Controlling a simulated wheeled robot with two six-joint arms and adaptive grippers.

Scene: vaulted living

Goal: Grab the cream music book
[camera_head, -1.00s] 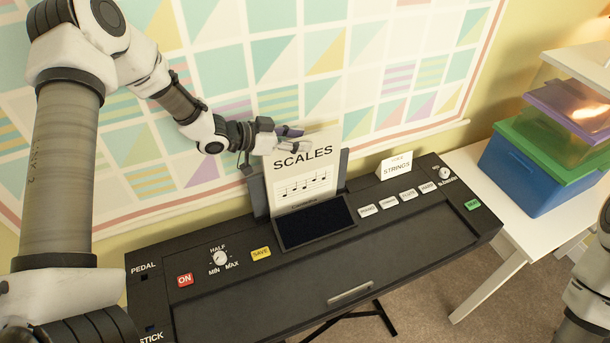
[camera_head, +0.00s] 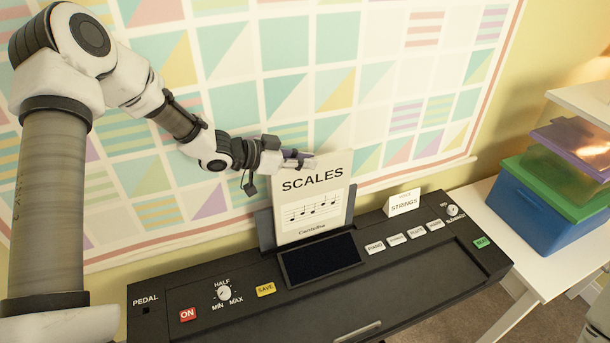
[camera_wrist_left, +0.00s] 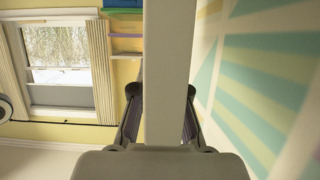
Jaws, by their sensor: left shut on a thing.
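The cream music book (camera_head: 312,204), titled SCALES, stands upright in front of the dark music stand (camera_head: 266,231) on the keyboard. In the head view its lower title line shows above the small screen. My left gripper (camera_head: 297,159) is at the book's top edge, shut on it from the upper left. In the left wrist view the book (camera_wrist_left: 165,75) shows edge-on as a pale strip between the two fingers of my left gripper (camera_wrist_left: 160,98). My right gripper is out of view.
The black keyboard (camera_head: 408,275) has a knob, labelled buttons and a STRINGS card (camera_head: 404,203) to the right of the book. A patterned wall hanging (camera_head: 235,105) is close behind. A white table (camera_head: 515,240) with a blue box (camera_head: 545,215) stands at right.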

